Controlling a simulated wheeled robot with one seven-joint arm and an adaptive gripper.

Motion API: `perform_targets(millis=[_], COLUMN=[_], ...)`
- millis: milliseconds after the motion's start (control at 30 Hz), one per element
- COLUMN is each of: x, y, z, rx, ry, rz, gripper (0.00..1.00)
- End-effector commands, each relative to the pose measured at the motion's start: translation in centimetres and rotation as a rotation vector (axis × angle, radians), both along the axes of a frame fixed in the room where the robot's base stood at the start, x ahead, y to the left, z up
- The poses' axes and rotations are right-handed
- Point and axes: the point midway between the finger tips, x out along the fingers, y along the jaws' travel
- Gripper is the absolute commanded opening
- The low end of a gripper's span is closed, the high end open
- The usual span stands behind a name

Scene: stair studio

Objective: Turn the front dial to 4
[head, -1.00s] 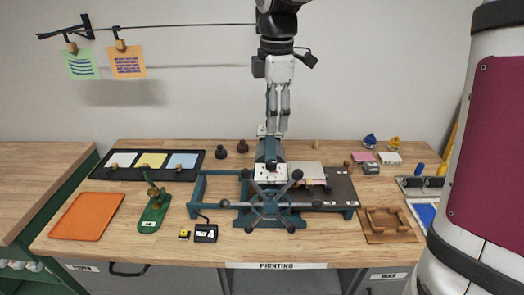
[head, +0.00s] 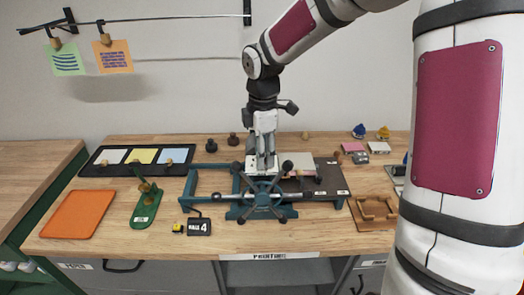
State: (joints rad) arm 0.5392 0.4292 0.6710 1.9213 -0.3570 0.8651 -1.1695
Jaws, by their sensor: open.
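A teal press (head: 192,190) stands on the wooden table, with a dark spoked wheel (head: 262,198) at its front. A white plate (head: 251,163) sits on top of the press behind the wheel. A dial on it is too small or hidden to make out. A small black sign (head: 200,227) in front of the press shows a 4. My gripper (head: 263,153) points down just over the white plate, behind the wheel. Its fingers are open with nothing seen between them, and they hide part of the plate. I cannot tell whether they touch it.
An orange tray (head: 77,214), a green stand (head: 146,206) and a black tray with coloured cards (head: 100,169) lie to the left. A wooden frame (head: 374,214) lies to the right. A yellow item (head: 178,228) is beside the sign. My arm covers the right side.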

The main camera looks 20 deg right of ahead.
Motion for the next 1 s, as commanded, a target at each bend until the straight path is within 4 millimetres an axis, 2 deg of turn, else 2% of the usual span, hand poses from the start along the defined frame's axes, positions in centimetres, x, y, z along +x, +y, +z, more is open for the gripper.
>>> perform_targets(millis=[200, 400, 767, 1000], x=[-0.01, -0.01, -0.02, -0.05], y=[0.01, 0.01, 0.07, 0.13], z=[-0.02, -0.01, 0.01, -0.02], rx=[0.0, 0.0, -0.001, 0.0], ry=[0.0, 0.0, 0.0, 0.001], rz=[0.0, 0.0, -0.03, -0.158], gripper=[0.45, 0.0, 0.0, 0.0])
